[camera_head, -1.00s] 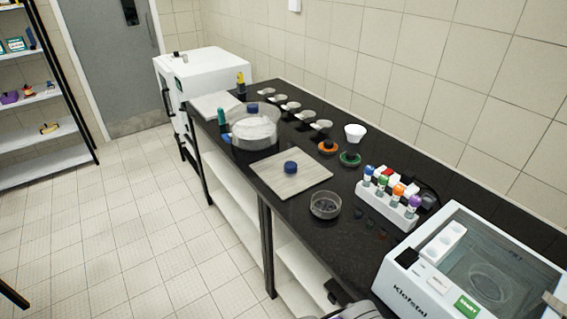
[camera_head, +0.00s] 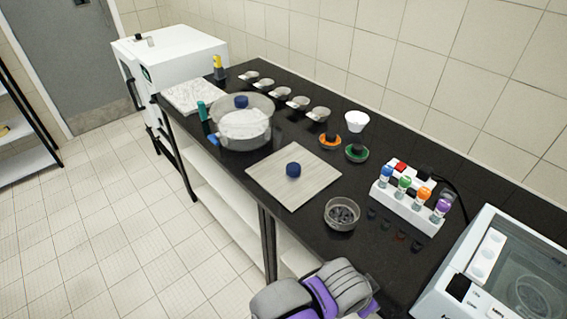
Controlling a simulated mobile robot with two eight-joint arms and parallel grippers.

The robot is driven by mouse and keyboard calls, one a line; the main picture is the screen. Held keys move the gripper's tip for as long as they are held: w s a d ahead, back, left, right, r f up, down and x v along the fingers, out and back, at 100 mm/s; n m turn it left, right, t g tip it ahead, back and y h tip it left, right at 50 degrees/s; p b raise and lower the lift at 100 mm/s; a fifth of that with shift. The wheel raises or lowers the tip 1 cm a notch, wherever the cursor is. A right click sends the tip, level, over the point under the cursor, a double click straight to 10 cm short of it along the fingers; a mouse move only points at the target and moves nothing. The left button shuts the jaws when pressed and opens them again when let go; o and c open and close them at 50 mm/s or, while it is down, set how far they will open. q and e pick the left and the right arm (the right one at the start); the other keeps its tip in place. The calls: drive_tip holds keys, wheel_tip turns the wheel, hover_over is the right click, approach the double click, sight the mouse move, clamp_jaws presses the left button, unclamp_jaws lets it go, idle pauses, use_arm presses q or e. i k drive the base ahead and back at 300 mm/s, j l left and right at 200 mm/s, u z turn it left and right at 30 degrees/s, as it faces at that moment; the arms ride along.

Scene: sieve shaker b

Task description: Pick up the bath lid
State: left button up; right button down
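A flat, pale square plate with wood-like grain (camera_head: 270,178) lies on the black bench near its front edge. A round dark blue knob (camera_head: 293,170) stands on it; this looks like the bath lid, though I cannot be sure. A clear round vessel (camera_head: 243,135) with whitish contents stands to its left, with another blue knob (camera_head: 241,102) at its top. A grey and purple part of my arm shows at the bottom middle, in front of the bench edge. No gripper fingers can be made out.
A glass dish with dark pieces (camera_head: 342,214), a white rack of colour-capped bottles (camera_head: 407,205) and a white machine (camera_head: 470,275) stand to the right. Several small metal pans (camera_head: 275,91), an orange disc (camera_head: 329,141), a green disc (camera_head: 356,152) and a white cup (camera_head: 356,121) line the back.

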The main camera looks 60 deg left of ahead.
sight(293, 175)
drive_tip(key=j, duration=1)
drive_tip(key=k+j, duration=0.15)
drive_tip(key=j, duration=0.85)
